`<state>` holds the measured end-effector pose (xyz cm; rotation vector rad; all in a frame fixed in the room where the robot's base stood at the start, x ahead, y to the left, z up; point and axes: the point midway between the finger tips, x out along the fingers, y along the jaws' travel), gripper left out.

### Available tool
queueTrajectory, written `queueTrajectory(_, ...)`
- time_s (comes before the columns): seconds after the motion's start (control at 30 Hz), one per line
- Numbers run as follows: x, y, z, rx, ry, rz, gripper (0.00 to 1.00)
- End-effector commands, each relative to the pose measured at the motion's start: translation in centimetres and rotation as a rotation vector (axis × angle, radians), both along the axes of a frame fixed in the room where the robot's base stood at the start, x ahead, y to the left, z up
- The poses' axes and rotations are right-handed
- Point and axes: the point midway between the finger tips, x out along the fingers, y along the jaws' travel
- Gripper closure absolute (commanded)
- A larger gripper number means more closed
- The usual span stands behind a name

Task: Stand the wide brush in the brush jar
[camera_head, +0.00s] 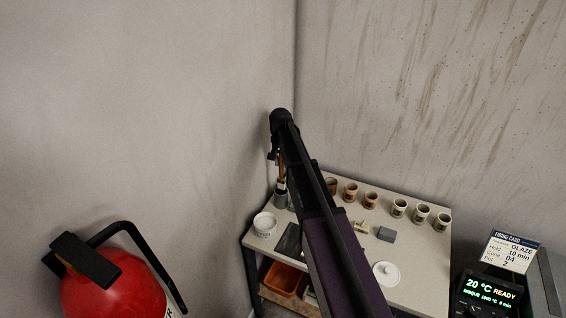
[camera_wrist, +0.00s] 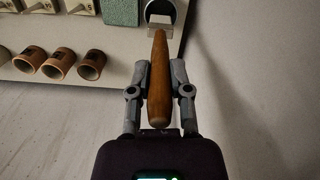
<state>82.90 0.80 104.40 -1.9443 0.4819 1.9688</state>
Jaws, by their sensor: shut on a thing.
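My gripper (camera_wrist: 159,80) is shut on the wide brush (camera_wrist: 158,95), around its brown wooden handle. The brush's pale flat end (camera_wrist: 159,30) points away from the wrist camera, toward the grey brush jar (camera_wrist: 168,8) at the top edge of the wrist view. In the head view the brush (camera_head: 282,171) hangs roughly upright below my gripper, with its lower end at the mouth of the grey jar (camera_head: 281,199). I cannot tell whether that end is inside the rim. My arm hides part of the table in the head view.
The table (camera_head: 420,270) stands against the walls in the corner. A white tub (camera_head: 264,224) is beside the jar. Several brown and white cups (camera_head: 371,200) line the back, with a grey block (camera_head: 386,234) and white lidded dish (camera_head: 386,273) in front. A red extinguisher (camera_head: 110,295) is at lower left.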

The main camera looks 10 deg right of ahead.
Motion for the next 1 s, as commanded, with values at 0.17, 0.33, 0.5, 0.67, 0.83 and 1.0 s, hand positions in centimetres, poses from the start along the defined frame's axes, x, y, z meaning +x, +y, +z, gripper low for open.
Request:
queueTrajectory(0.17,0.0,0.0,-1.3,0.000,0.000,0.000,1.00)
queueTrajectory(0.33,0.0,0.1,-2.3,0.000,0.000,0.001,1.00)
queueTrajectory(0.5,0.0,0.1,-3.2,0.000,0.000,0.001,1.00)
queueTrajectory(0.67,0.0,0.1,-4.1,0.000,0.000,0.001,1.00)
queueTrajectory(0.83,0.0,0.1,-5.0,0.000,0.000,0.002,1.00)
queueTrajectory(1.0,0.0,0.2,-5.7,0.000,0.000,0.002,1.00)
